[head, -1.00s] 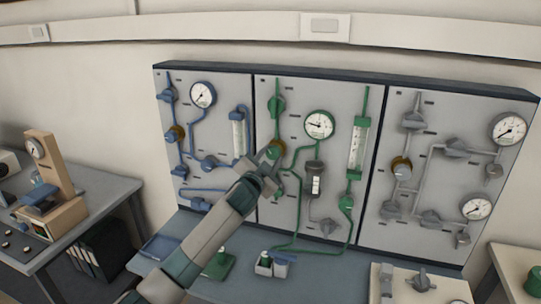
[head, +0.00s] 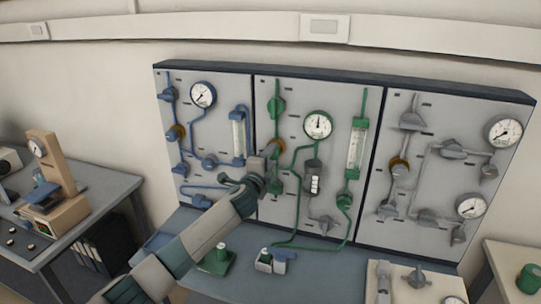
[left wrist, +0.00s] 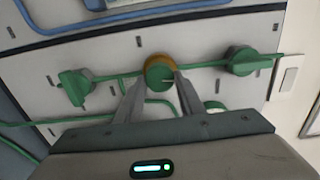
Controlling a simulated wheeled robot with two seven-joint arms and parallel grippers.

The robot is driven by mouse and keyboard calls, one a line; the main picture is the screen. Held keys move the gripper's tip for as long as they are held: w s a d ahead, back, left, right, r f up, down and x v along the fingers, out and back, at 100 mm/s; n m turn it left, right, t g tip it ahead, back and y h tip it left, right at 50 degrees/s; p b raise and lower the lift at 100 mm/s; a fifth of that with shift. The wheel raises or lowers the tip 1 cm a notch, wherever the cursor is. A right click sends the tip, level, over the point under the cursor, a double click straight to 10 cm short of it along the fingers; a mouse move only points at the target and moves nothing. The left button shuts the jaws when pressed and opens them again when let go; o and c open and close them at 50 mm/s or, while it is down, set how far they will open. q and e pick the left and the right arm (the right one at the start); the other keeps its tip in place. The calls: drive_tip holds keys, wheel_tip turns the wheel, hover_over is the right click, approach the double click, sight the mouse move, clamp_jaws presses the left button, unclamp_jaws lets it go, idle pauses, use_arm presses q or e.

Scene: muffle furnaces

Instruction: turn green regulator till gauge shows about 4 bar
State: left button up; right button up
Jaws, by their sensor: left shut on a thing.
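The green regulator is a round green knob with a brass ring (left wrist: 159,72) on the middle panel; in the head view (head: 277,146) my gripper partly hides it. My left gripper (head: 270,160) is shut on it, with one finger on each side of the knob in the left wrist view (left wrist: 163,80). The green line's round white gauge (head: 318,125) is up and to the right of the regulator. Its needle points about straight up; the numbers are too small to read. My right gripper is not in view.
Green valve handles sit above (head: 277,105) and below the regulator on the same pipe. A green flow tube (head: 356,150) stands at the panel's right. Blue (head: 203,95) and grey (head: 503,131) gauge panels flank it. The bench below holds small fittings (head: 270,260).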

use_arm(q)
drive_tip(key=shift+m, duration=0.6)
drive_tip(key=o, duration=1)
drive_tip(key=shift+o, duration=0.2)
drive_tip(key=shift+s, duration=0.1)
drive_tip(key=b+v, duration=0.3)
drive_tip(key=v, duration=1.4)
drive_tip(key=shift+s, duration=0.1)
